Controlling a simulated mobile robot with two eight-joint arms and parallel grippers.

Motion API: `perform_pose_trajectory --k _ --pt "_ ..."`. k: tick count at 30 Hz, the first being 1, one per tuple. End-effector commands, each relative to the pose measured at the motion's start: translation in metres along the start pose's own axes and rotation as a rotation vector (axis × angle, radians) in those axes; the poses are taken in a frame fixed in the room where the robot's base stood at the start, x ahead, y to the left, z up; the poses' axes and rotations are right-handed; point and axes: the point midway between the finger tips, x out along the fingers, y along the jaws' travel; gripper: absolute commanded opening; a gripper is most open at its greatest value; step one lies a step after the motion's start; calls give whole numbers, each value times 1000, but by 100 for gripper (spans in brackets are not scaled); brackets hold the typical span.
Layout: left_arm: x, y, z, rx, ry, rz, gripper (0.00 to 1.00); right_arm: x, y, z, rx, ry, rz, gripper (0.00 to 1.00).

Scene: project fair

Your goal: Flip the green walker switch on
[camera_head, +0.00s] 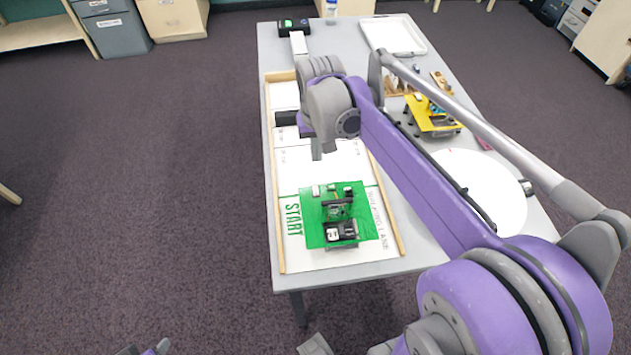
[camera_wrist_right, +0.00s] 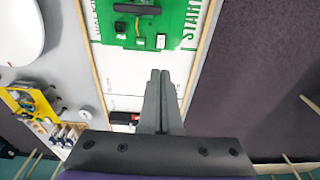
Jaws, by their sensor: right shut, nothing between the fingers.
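The green walker (camera_head: 358,208) is a green board with small parts on it, and it rests at the START end of the white walking lane. A black and white block sits on its near side, and small white and black parts sit on its far edge. I cannot tell which part is the switch or how it is set. In the right wrist view the green board (camera_wrist_right: 177,17) is at the top, just beyond the fingertips. My right gripper (camera_head: 316,155) is shut and empty, pointing down over the lane, apart from the walker.
A yellow walker (camera_head: 436,122) and a white disc (camera_head: 480,190) lie on the table right of the lane. A white tray (camera_head: 393,36) and a black device (camera_head: 293,26) are at the back. Low wooden rails (camera_head: 273,190) border the lane.

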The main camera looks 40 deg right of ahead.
Motion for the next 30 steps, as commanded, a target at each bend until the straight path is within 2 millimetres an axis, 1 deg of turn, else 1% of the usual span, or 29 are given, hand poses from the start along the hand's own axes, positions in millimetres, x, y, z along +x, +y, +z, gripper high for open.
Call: perform_pose_trajectory --k 7,11,14,21,24,27,30 --pt "0 0 0 0 0 0 50 3 0 0 -1 1 0 0" --pt "2 0 1 0 -1 0 50 17 0 0 -2 1 0 0" --pt "3 0 2 0 -2 0 50 35 0 0 -2 1 0 0" --pt "8 0 6 0 -4 0 50 88 0 0 -2 1 0 0" --pt "9 0 7 0 -5 0 50 107 0 0 -3 2 0 0" --pt "10 0 8 0 -5 0 50 122 0 0 -2 2 0 0" --pt "11 0 8 0 -5 0 50 132 0 0 -2 2 0 0"
